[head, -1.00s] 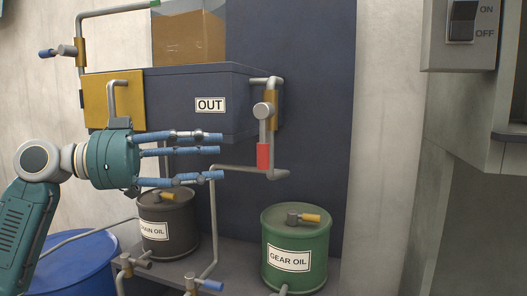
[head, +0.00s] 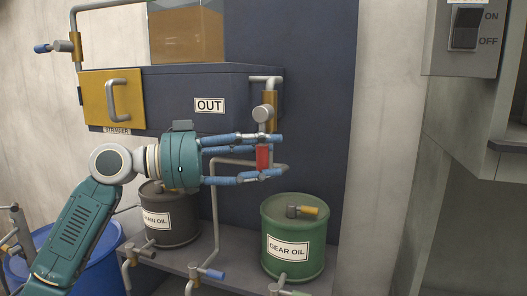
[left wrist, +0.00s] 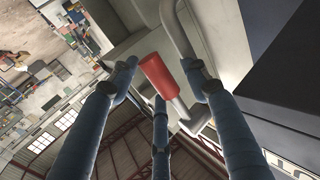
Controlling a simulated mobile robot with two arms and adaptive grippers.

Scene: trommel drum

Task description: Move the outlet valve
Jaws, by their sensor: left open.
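The outlet valve (head: 262,112) sits on the pipe at the right end of the dark box marked OUT. Its red handle (head: 262,157) hangs straight down from a grey round hub. My left gripper (head: 275,156) reaches in from the left, its blue fingers open and spread above and below the red handle. In the left wrist view the red handle (left wrist: 160,78) lies between the fingertips, with the grey pipe close behind. I cannot tell whether any finger touches it. My right gripper is in neither view.
A green gear oil drum (head: 292,245) and a dark drum (head: 170,222) stand on a shelf below. Thin pipes with small valves (head: 206,273) rise near them. A yellow strainer panel (head: 96,100) with a handle is at left. A switch box (head: 466,38) hangs at right.

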